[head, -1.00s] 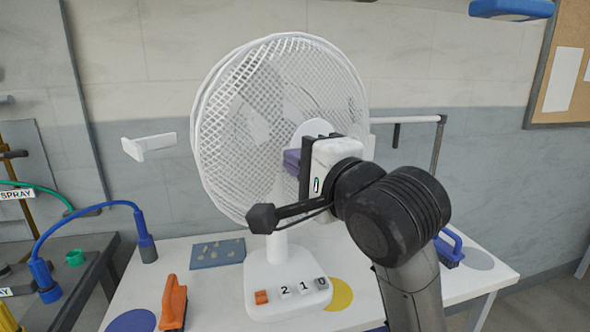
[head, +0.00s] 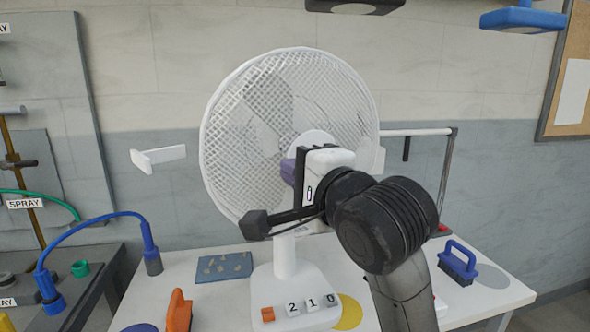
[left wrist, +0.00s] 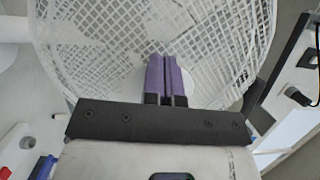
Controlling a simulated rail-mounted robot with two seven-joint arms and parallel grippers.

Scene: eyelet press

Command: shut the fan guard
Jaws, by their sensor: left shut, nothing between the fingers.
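The white fan (head: 285,262) stands on the table, its round mesh guard (head: 240,130) facing me. The guard's outline lies close around the fan head; I cannot tell whether a gap is left at its rim. My left gripper (head: 288,171) is shut and empty, its purple fingertips at the guard's white centre. In the left wrist view the shut purple fingers (left wrist: 166,78) point at the hub in front of the mesh (left wrist: 100,40). Whether they touch it is unclear. My wrist hides the guard's lower right part. My right gripper is not in view.
An orange-handled tool (head: 179,312) lies at front left, a blue-handled brush (head: 458,262) at right. A blue hose (head: 95,222) arches at left. White tabs (head: 158,157) stick out beside the guard.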

